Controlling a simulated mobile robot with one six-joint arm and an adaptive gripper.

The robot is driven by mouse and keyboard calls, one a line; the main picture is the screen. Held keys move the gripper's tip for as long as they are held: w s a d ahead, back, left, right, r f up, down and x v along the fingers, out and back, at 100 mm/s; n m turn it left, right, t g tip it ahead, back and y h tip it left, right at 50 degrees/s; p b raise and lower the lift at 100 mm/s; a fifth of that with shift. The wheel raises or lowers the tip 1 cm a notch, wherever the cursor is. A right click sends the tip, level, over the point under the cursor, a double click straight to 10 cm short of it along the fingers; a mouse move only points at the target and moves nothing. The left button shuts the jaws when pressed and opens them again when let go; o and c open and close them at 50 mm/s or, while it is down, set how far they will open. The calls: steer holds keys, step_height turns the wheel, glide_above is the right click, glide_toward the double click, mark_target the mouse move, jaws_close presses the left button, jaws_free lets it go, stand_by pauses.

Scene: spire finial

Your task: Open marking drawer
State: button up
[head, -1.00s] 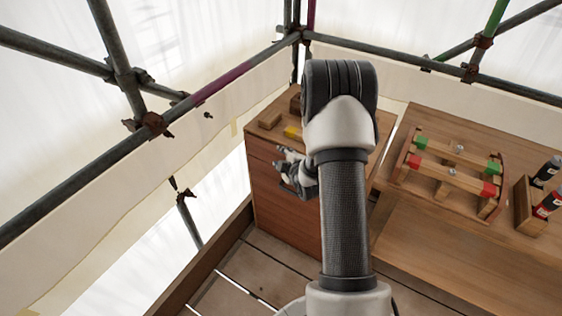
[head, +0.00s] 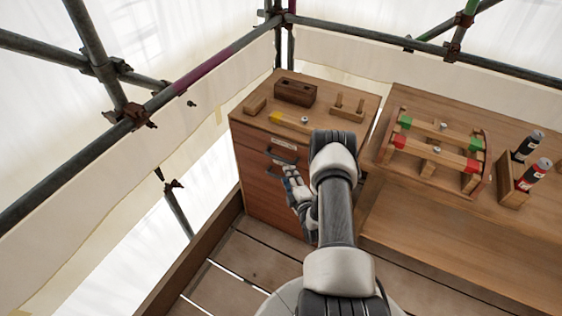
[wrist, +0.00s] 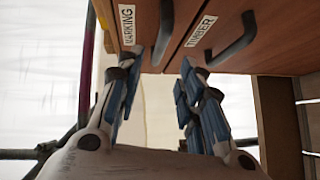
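The marking drawer is the top drawer of a wooden cabinet; its front (head: 256,142) looks flush with the cabinet. In the wrist view, its front (wrist: 145,22) carries a "MARKING" label. Its dark curved handle (wrist: 165,28) lies ahead between my finger lines. My gripper (wrist: 163,64) is open, with its blue-padded fingers spread on either side of the handle's near end. Contact cannot be told. In the head view, my gripper (head: 288,173) is close to the drawer fronts, partly hidden by my arm.
The timber drawer (wrist: 255,25), with its own dark handle (wrist: 234,42), is beside it in the wrist view. Wooden blocks (head: 295,91) and a yellow item (head: 276,117) sit on the cabinet. A workbench (head: 430,218) stands right. Scaffold poles (head: 100,60) run along the left.

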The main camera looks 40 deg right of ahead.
mark_target(282, 161)
steer(key=b+x, duration=0.3)
steer(key=x, duration=0.8)
steer(key=shift+w, duration=0.25)
steer(key=shift+c, duration=0.2)
jaws_close()
